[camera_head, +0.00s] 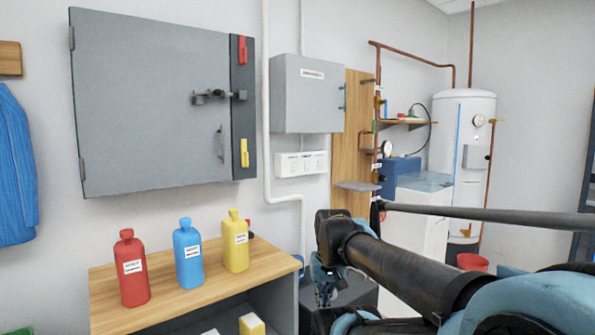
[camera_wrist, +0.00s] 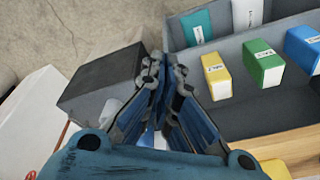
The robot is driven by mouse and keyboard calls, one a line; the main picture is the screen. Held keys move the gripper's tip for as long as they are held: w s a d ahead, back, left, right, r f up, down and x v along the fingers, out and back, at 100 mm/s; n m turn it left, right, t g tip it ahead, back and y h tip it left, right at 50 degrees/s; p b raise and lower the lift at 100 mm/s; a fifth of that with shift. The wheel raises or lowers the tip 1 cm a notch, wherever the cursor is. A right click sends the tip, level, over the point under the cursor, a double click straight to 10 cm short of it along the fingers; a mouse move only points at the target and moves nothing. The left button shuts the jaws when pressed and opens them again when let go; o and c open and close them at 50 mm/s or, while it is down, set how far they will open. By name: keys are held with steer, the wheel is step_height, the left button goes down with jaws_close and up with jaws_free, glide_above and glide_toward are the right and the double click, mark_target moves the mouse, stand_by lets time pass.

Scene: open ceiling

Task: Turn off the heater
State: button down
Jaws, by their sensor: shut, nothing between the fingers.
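A white cylindrical tank (camera_head: 464,145), which looks like a water heater, stands upright in the back right corner. Copper pipes run to it, and a small panel (camera_head: 474,156) and a round gauge (camera_head: 478,120) show on its front. Its switch, if any, is too small to tell. My gripper (camera_head: 322,293) is low at the middle of the head view, partly hidden by my arm, well short of the tank. In the wrist view my gripper (camera_wrist: 163,68) is shut and empty, its fingertips together. The tank is not in the wrist view.
A wooden-topped cabinet (camera_head: 187,287) with red, blue and yellow bottles stands at left. A grey wall cabinet (camera_head: 165,100) and a smaller grey box (camera_head: 307,95) hang above. In the wrist view, a dark box (camera_wrist: 100,85) and a shelf of coloured boxes (camera_wrist: 265,64) flank my gripper.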

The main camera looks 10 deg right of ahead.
steer(key=w+d+r+m+t+y, duration=0.1)
steer(key=w+d+r+m+t, duration=0.1)
steer(key=w+r+m, duration=0.7)
steer(key=w+d+r+m+t+y, duration=0.2)
steer(key=w+d+r+m, duration=0.1)
steer(key=w+r+m, duration=0.7)
steer(key=w+d+r+m+t+y, duration=0.1)
steer(key=w+d+r+m+t, duration=0.1)
steer(key=w+r+m, duration=0.8)
steer(key=w+r, duration=0.6)
steer(key=w, duration=0.6)
steer(key=shift+w+d+r+t+y, duration=0.15)
steer(key=shift+w+d+t+y, duration=0.15)
steer(key=shift+y, duration=0.1)
glide_toward(294, 172)
steer(key=shift+x, duration=2.25)
steer(key=shift+a, duration=0.1)
